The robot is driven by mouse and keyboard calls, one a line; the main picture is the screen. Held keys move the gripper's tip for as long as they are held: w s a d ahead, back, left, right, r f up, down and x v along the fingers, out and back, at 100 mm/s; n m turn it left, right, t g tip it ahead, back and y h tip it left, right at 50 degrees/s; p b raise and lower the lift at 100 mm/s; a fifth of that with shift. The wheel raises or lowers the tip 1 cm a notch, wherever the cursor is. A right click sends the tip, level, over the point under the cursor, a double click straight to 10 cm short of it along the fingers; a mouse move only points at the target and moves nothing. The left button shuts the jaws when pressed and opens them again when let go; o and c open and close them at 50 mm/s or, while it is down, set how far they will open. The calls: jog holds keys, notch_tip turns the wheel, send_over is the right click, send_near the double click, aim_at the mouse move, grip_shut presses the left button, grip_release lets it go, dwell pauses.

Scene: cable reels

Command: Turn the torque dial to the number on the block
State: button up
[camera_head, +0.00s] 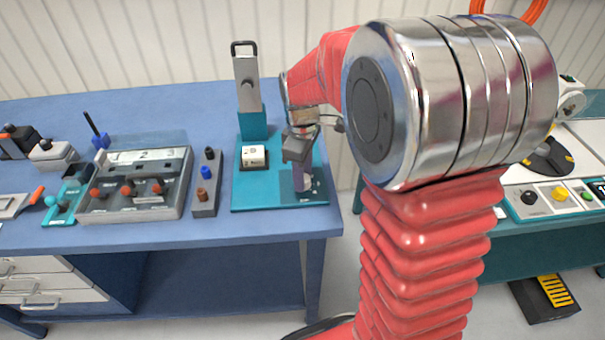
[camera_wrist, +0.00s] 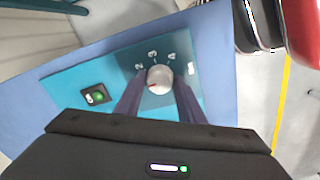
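The torque dial (camera_wrist: 159,80) is a pale round knob on a teal panel (camera_wrist: 70,88). Small white marks that look like numbers arc around its upper side; a small reddish mark shows at its lower left. My gripper (camera_wrist: 158,88) has its two purple fingers on either side of the dial; I cannot tell whether they touch it. In the head view my gripper (camera_head: 303,184) points down at the panel's right front and hides the dial. A white block (camera_head: 253,155) sits in a dark holder left of it; its dark marking is too small to read.
A green lamp (camera_wrist: 98,96) in a black housing is left of the dial. A tall metal post (camera_head: 246,85) with a black handle stands behind the block. A peg rack (camera_head: 206,190) and a grey tray (camera_head: 130,210) are at left on the blue bench (camera_head: 110,232).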

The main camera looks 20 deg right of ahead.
jog(key=c, duration=0.6)
jog(key=shift+m, duration=0.3)
jog(key=m, duration=0.4)
jog(key=shift+a+m, duration=0.1)
jog(key=shift+m, duration=2)
jog(key=o, duration=1)
jog(key=shift+o, duration=0.2)
jog(key=shift+r, duration=0.15)
